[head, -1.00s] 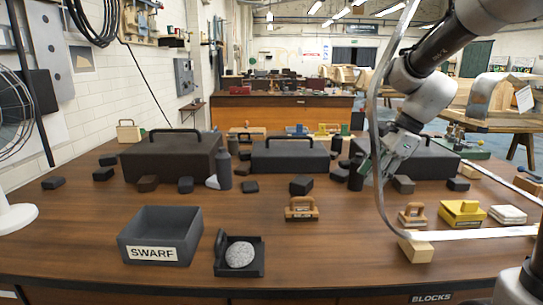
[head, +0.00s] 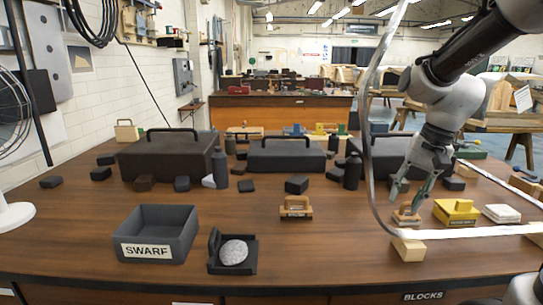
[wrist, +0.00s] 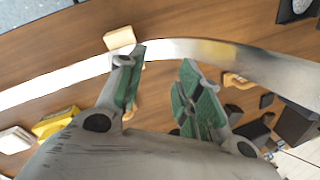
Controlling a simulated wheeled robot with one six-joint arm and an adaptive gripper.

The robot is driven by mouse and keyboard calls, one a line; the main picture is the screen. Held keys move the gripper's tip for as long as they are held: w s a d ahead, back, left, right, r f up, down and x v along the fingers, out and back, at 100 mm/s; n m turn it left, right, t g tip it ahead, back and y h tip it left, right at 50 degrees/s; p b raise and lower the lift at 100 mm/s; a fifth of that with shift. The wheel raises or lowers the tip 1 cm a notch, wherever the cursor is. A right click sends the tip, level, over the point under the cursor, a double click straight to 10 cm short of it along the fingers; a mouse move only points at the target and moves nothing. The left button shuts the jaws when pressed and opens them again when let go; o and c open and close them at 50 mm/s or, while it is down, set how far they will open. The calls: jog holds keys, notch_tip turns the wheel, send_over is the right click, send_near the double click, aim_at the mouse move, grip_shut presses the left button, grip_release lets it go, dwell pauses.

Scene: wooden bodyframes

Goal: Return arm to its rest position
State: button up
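My arm comes in from the upper right of the head view, bent down over the right side of the wooden bench (head: 330,240). My gripper (head: 407,197) hangs there with its fingers pointing down. In that view its tips overlap a small wooden handled block (head: 407,217); I cannot tell the height between them. In the wrist view my gripper (wrist: 157,64) has its two green-padded fingers spread apart, with nothing between them but bench and a pale curved strip behind.
The thin curved strip (head: 368,130) loops close by my gripper. A yellow block (head: 459,211), white pads (head: 502,214) and a pale wood block (head: 409,249) lie nearby. Dark toolboxes (head: 286,155) line the back. The SWARF tray (head: 190,222) and a stone in a dark box (head: 233,252) stand front left.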

jog(key=s+d+r+n+t+h, duration=0.1)
jog(key=s+d+r+n, duration=0.1)
jog(key=s, duration=0.5)
jog(key=s+d+r+n+t+h, duration=0.1)
jog(key=s+d+r+n+t, duration=0.1)
jog(key=s, duration=0.5)
jog(key=shift+s+d+r+n, duration=0.15)
jog(key=shift+d+r+n, duration=0.3)
jog(key=shift+n, duration=0.65)
